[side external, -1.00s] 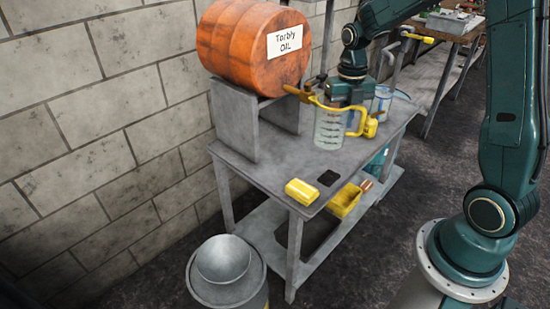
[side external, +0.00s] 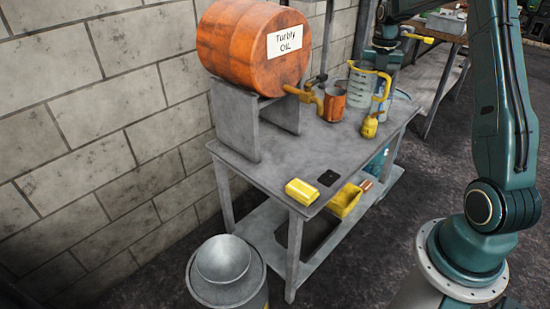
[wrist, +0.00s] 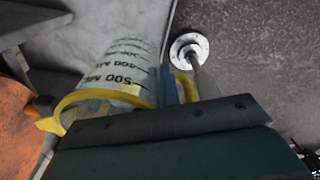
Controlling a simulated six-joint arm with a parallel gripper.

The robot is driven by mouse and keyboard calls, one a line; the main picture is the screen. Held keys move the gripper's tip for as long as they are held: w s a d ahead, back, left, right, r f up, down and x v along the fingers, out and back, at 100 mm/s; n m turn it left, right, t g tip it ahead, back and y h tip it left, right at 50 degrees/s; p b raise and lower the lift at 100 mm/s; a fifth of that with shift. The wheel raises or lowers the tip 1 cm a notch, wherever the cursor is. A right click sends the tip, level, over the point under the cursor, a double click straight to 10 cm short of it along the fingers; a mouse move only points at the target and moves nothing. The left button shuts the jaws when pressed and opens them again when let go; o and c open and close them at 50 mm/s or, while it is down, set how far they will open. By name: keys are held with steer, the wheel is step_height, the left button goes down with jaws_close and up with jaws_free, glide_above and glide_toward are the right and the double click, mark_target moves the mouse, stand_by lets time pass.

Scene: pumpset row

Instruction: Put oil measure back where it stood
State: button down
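The oil measure (side external: 360,84) is a clear jug with black marks and a yellow rim and handle, over the far right part of the bench. It looks about upright; I cannot tell whether its base touches the top. My gripper (side external: 384,62) is at the handle side and appears shut on the yellow handle, with its fingers partly hidden. In the wrist view the measure (wrist: 125,65) lies left of my gripper (wrist: 180,92), its 500 ML mark facing the camera. The measure's base is out of clear sight there.
An orange oil drum (side external: 240,45) with a brass tap (side external: 303,95) stands on the bench (side external: 265,165). A copper can (side external: 334,106) and a yellow oiler (side external: 370,126) stand near the measure. The middle front is clear.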

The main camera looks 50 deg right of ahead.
mark_target(361, 91)
steer(key=shift+m, duration=0.3)
steer(key=w+f, duration=0.1)
steer(key=w, duration=0.1)
steer(key=w+a+f, duration=0.1)
steer(key=f, duration=0.1)
steer(key=shift+w+a, duration=0.15)
steer(key=shift+w, duration=0.2)
step_height(361, 91, down, 20)
steer(key=shift+r, duration=0.1)
stand_by(0.5)
steer(key=shift+f, duration=0.2)
steer(key=c, duration=1.6)
jaws_free()
steer(key=shift+r, duration=0.15)
steer(key=r, duration=1.2)
steer(key=shift+w+d, duration=0.1)
steer(key=shift+d, duration=0.2)
